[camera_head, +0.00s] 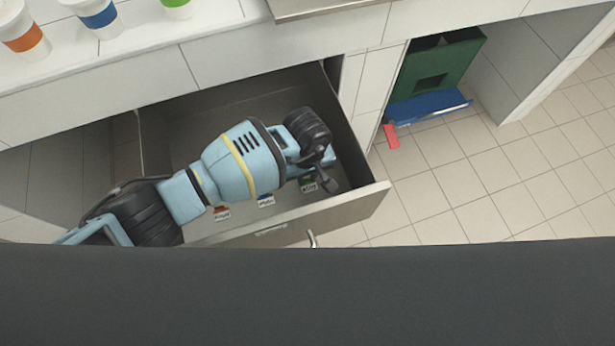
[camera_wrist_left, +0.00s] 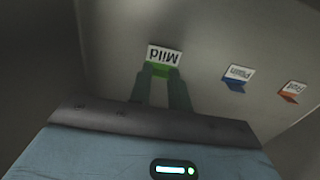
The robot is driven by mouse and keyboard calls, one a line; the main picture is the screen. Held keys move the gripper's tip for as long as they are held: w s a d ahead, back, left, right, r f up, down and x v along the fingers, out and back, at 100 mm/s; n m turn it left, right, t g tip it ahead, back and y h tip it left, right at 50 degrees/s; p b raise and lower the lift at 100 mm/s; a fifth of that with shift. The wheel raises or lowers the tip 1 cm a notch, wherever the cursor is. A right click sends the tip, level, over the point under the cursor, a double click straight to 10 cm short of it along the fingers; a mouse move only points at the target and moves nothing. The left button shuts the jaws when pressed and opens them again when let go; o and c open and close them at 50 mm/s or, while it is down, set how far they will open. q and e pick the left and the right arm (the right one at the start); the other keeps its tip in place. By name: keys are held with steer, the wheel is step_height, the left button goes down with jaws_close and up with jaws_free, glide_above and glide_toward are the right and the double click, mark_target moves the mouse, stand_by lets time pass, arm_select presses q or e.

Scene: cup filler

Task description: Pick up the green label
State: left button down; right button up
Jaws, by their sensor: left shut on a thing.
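The green label (camera_head: 308,184) is in the open drawer, near its front wall. In the left wrist view, it is a white card reading "Mild" (camera_wrist_left: 164,55) with a green part below. My left gripper (camera_wrist_left: 162,72) reaches down into the drawer and is shut on the green label, its two fingertips at the green part. In the head view, my wrist and gripper partly cover the label's surroundings. I cannot tell whether the label touches the drawer floor. My right gripper is not in view.
A blue label (camera_head: 265,200) and an orange label (camera_head: 222,212) stand in the same drawer. The drawer's front wall (camera_head: 350,207) and sides surround my gripper. Cups with orange (camera_head: 25,38), blue (camera_head: 98,16) and green (camera_head: 177,5) bands stand on the counter. A green box (camera_head: 455,55) is at right.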

mark_target(307, 178)
arm_select(q)
step_height(307, 178, up, 10)
steer(key=p, duration=0.1)
steer(key=s+a+r+m, duration=0.3)
steer(key=a+r, duration=1.6)
steer(key=a, duration=0.2)
steer(key=shift+a+r+m, duration=0.3)
steer(key=shift+a+r, duration=0.05)
